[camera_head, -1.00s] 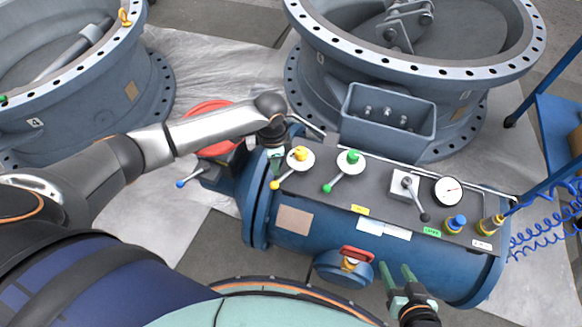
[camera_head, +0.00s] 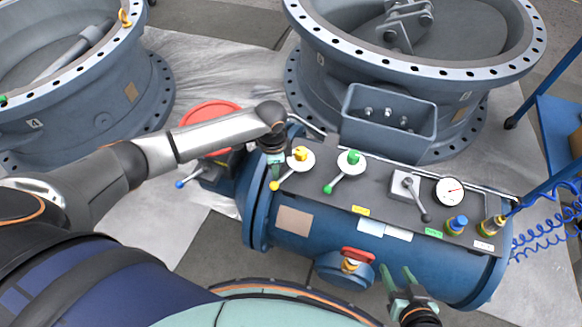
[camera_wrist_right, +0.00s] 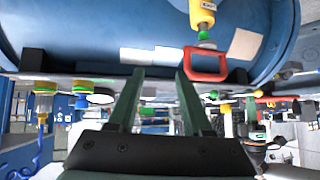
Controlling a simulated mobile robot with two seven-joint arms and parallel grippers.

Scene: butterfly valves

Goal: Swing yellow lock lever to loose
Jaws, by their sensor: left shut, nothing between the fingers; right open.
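The yellow lock lever (camera_head: 288,167) sits at the left end of the dark panel top, its yellow hub on a white disc and its arm pointing down-left to a yellow ball. My left gripper (camera_head: 275,176) is shut and empty, pointing down right beside the lever's arm on its left. I cannot tell whether it touches the lever. My right gripper (camera_head: 395,268) is open and empty in front of the blue cylinder, right of the red handle. The right wrist view shows its two green fingers apart (camera_wrist_right: 158,72).
A green lever (camera_head: 345,172), a grey-black lever (camera_head: 412,196) and a gauge (camera_head: 449,191) stand further right on the panel. A red handwheel (camera_head: 210,120) is behind my left forearm. A red handle (camera_head: 358,255) sticks out at the cylinder's front. An open blue box (camera_head: 388,130) stands behind.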

